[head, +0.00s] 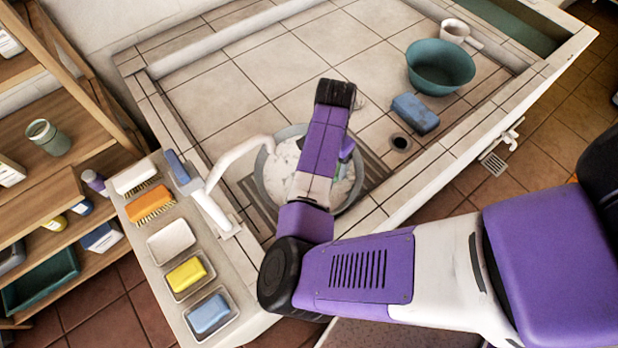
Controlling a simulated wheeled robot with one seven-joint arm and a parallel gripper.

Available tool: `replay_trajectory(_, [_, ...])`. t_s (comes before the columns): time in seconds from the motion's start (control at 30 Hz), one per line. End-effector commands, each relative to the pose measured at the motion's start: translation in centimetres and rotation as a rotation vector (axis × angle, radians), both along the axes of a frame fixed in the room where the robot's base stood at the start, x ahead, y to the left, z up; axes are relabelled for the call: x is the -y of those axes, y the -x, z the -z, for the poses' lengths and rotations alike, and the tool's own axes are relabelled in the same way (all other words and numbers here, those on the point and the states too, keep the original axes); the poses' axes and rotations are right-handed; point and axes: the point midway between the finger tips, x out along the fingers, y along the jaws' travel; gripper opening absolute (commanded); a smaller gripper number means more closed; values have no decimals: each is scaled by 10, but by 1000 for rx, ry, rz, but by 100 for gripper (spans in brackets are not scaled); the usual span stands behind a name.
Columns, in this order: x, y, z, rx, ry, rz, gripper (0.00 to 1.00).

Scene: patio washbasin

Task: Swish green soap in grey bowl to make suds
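The grey bowl (259,176) stands in the basin near the tap. White suds (284,163) show inside it on both sides of my arm. My arm reaches across the bowl and covers its middle. A small green patch (347,147), which may be the green soap, shows beside my forearm over the right part of the bowl. What I can see of my gripper (345,162) is a sliver there, over or in the bowl. Its fingertips are hidden, so I cannot tell whether they are shut on the soap.
A white tap (238,152) arches over the bowl's left rim. A teal bowl (441,68), white mug (455,31) and blue sponge (415,113) are at the right. Brushes, a yellow soap (187,275) and a blue soap (209,313) line the left ledge. The basin's back is clear.

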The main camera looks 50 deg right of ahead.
Motion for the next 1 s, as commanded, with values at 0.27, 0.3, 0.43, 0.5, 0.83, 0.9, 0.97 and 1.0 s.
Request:
replay_trajectory(0.27, [0, -1, -21, 2, 1, 1, 18])
replay_trajectory(0.3, [0, -1, -24, 2, 0, 2, 18])
replay_trajectory(0.43, [0, -1, -33, 2, 1, 1, 18])
replay_trajectory(0.5, [0, -1, -38, 2, 0, 1, 18])
replay_trajectory(0.83, [0, -1, -62, 2, 0, 1, 18])
replay_trajectory(0.9, [0, -1, -67, 2, 1, 1, 18])
replay_trajectory(0.97, [0, -1, -71, 2, 1, 1, 18])
replay_trajectory(1.0, [0, 0, -74, 1, 1, 1, 18])
